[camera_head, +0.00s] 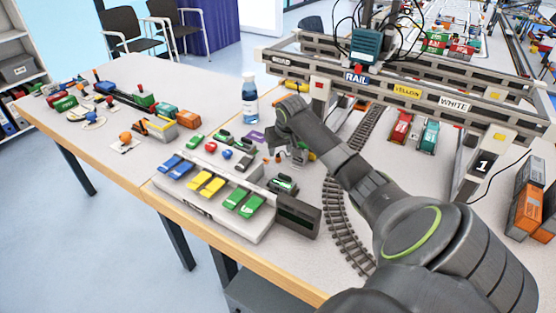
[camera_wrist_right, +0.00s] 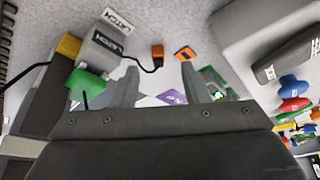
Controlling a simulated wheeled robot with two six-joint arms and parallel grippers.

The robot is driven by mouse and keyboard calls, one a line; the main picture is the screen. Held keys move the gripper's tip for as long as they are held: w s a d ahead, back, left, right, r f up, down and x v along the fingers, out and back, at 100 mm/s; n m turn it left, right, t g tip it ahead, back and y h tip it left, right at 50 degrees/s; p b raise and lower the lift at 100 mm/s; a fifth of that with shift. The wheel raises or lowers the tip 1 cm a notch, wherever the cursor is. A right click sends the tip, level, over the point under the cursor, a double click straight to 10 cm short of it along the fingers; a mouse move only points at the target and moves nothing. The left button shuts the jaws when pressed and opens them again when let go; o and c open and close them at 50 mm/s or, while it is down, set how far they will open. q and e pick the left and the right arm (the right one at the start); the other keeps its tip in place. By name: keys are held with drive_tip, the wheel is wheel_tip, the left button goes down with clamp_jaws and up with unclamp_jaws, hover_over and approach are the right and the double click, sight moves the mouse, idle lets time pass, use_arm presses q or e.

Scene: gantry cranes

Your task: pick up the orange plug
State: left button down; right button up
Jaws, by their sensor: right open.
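The orange plug (camera_wrist_right: 157,51) is a small block on the end of a black cable in the right wrist view. It lies on the table beyond my open fingertips, apart from them. The cable runs to a grey box (camera_wrist_right: 100,48) marked "LATCH". A flat orange piece with a dark middle (camera_wrist_right: 184,53) lies just right of the plug. My right gripper (camera_wrist_right: 161,80) is open with nothing between its fingers. In the head view my right gripper (camera_head: 291,152) points down at the table behind the switch panel, and partly hides the small parts there. My left gripper is not in view.
A white panel (camera_head: 222,219) with blue, yellow and green switches stands in front. A blue bottle (camera_head: 249,100) stands behind. Curved track (camera_head: 345,228) and the gantry crane (camera_head: 405,92) lie to the right. A green piece (camera_wrist_right: 87,82) is near the left finger in the wrist view.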

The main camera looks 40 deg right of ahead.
sight(279, 155)
drive_tip(key=shift+d+x, duration=0.1)
drive_tip(key=shift+x, duration=1.3)
drive_tip(key=shift+d+x, duration=0.15)
drive_tip(key=shift+x, duration=1.2)
drive_tip(key=shift+w+r, duration=0.15)
clamp_jaws()
